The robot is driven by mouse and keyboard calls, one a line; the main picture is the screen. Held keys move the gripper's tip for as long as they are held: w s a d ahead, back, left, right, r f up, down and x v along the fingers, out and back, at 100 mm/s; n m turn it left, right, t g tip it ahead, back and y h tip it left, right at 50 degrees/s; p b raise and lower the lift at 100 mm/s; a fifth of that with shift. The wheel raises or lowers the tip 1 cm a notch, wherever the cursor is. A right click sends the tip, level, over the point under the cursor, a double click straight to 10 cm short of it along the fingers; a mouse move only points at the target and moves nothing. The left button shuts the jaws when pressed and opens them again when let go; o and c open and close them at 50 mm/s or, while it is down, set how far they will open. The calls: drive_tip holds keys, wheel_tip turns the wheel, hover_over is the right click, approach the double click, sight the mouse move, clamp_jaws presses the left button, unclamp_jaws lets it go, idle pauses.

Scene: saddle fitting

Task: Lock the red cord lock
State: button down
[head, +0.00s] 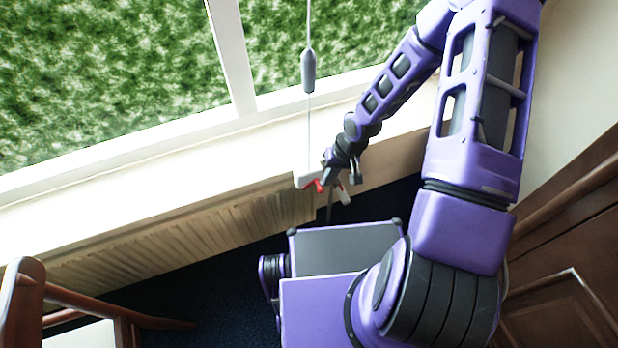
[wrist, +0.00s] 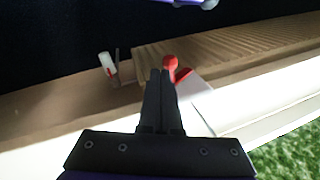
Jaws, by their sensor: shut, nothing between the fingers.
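The red cord lock shows in the head view as a red part (head: 320,186) on a white body (head: 304,179) at the window sill's edge, below a thin hanging cord. In the wrist view its rounded red end (wrist: 170,62) is just beyond my fingertips, with the white body (wrist: 197,98) to the right. My gripper (head: 328,183) is shut and empty, with its tips close beside the red part; it also shows in the wrist view (wrist: 161,74). I cannot tell whether they touch. The fingers hide part of the lock.
A grey cord weight (head: 308,70) hangs above the sill. A small white fitting (head: 343,196) stands lower right of the lock; it shows with a red mark in the wrist view (wrist: 108,65). A ribbed radiator (head: 190,235) runs below the sill. A wooden chair (head: 28,290) is at lower left.

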drive_tip(key=shift+w+d+f+g+y, duration=0.1)
drive_tip(key=shift+d+f+g+y, duration=0.15)
drive_tip(key=shift+y, duration=0.6)
drive_tip(key=shift+d+f+g+y, duration=0.1)
drive_tip(key=shift+f+g+y, duration=0.15)
drive_tip(key=shift+y, duration=0.6)
drive_tip(key=shift+f+y, duration=0.1)
drive_tip(key=shift+y, duration=0.4)
idle(0.5)
drive_tip(key=shift+s+a, duration=0.4)
drive_tip(key=shift+a, duration=0.45)
drive_tip(key=w+p+v, duration=0.1)
drive_tip(key=v, duration=1.7)
drive_tip(key=shift+d, duration=0.5)
drive_tip(key=shift+a+f, duration=0.1)
